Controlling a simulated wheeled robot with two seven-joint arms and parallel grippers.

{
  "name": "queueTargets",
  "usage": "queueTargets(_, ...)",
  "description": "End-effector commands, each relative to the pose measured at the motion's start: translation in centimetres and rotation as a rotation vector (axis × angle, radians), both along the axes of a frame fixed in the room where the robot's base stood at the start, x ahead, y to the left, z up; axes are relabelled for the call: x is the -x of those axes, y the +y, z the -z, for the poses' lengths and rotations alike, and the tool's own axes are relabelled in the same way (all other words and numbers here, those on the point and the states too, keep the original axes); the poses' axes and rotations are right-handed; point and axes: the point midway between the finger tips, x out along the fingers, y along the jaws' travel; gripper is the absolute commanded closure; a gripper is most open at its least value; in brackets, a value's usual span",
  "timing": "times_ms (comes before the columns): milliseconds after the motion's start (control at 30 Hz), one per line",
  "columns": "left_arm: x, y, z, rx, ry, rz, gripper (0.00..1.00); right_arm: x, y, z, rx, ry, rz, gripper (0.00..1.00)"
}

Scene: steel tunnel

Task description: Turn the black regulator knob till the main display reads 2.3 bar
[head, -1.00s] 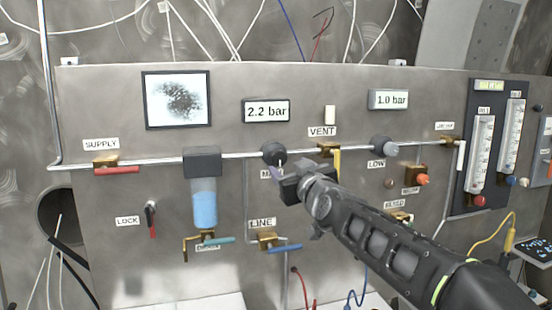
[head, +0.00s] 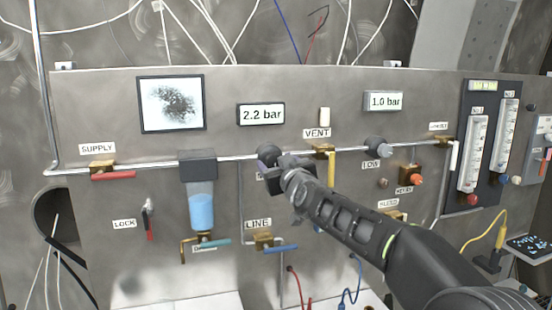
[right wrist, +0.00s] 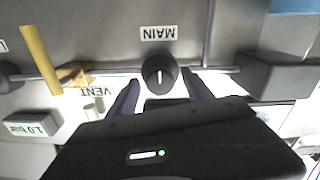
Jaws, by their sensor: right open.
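The black regulator knob (head: 267,153) sits on the pipe below the main display (head: 261,114), which reads 2.2 bar. In the right wrist view the knob (right wrist: 158,74) shows a white pointer mark beside the MAIN label (right wrist: 159,33), which appears upside down. My right gripper (head: 280,165) is in front of the knob and covers its lower part and label in the head view. In the right wrist view its open fingers (right wrist: 161,84) stand on either side of the knob, with small gaps visible. My left gripper is not in view.
The VENT valve (head: 331,168) with its yellow lever is close to the right of my gripper. The filter bowl (head: 201,208) hangs to the left. The LOW knob (head: 376,148) is farther right, below a display (head: 384,101) reading 1.0 bar. The LINE valve (head: 264,240) lies below.

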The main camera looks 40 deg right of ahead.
Motion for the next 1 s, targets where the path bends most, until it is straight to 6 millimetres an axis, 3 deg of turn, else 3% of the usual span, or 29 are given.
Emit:
queueTargets(300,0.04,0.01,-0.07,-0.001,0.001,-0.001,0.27,-0.33,-0.13,0.03,0.000,-0.001,0.001,0.41)
queueTargets(1000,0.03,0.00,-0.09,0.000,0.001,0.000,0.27,-0.32,-0.11,0.01,0.000,-0.001,0.000,0.98)
